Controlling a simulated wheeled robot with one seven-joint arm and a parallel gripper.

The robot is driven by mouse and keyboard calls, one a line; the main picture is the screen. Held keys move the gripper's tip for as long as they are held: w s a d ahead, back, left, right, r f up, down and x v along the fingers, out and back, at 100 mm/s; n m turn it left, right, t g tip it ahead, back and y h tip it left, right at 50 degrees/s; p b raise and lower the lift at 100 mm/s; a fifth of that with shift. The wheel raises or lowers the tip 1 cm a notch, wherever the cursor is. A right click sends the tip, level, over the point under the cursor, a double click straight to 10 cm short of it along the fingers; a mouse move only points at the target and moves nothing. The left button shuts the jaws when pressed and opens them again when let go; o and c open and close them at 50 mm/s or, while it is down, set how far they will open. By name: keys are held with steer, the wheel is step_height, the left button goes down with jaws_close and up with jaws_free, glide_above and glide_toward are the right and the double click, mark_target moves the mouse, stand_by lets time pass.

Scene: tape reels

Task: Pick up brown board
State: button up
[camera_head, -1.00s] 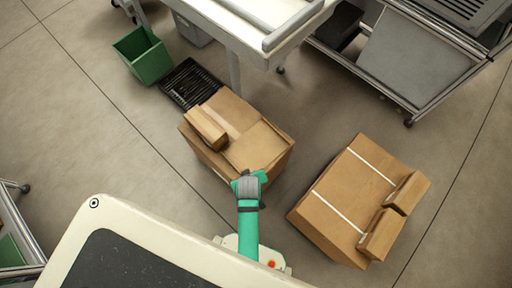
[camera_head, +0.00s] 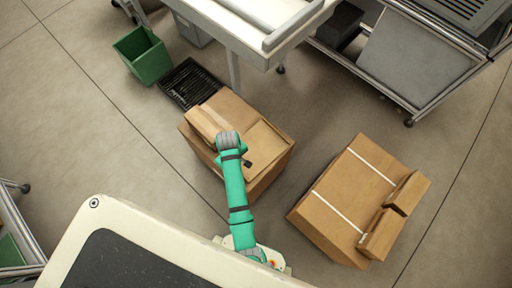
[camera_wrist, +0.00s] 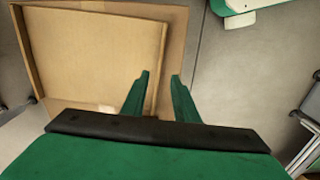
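The brown board (camera_head: 266,140) is a flat, thin-rimmed cardboard piece lying on top of a large cardboard box (camera_head: 268,180). In the wrist view the brown board (camera_wrist: 90,55) fills the upper left. My gripper (camera_wrist: 160,78) is open and empty, its two green fingers apart. In that view the fingertips appear on either side of the board's right edge; how far above it they are I cannot tell. In the head view my green arm covers the left part of the board, and the fingers are mostly hidden.
A small carton (camera_head: 205,121) lies on the same box, left of the board. Another large box (camera_head: 345,190) with two small cartons stands to the right. A black crate (camera_head: 188,84), a green bin (camera_head: 143,55) and a white table (camera_head: 240,35) are beyond. Open floor lies between the boxes.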

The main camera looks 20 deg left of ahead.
steer(key=shift+w+f, duration=0.2)
steer(key=shift+f, duration=2.6)
jaws_close()
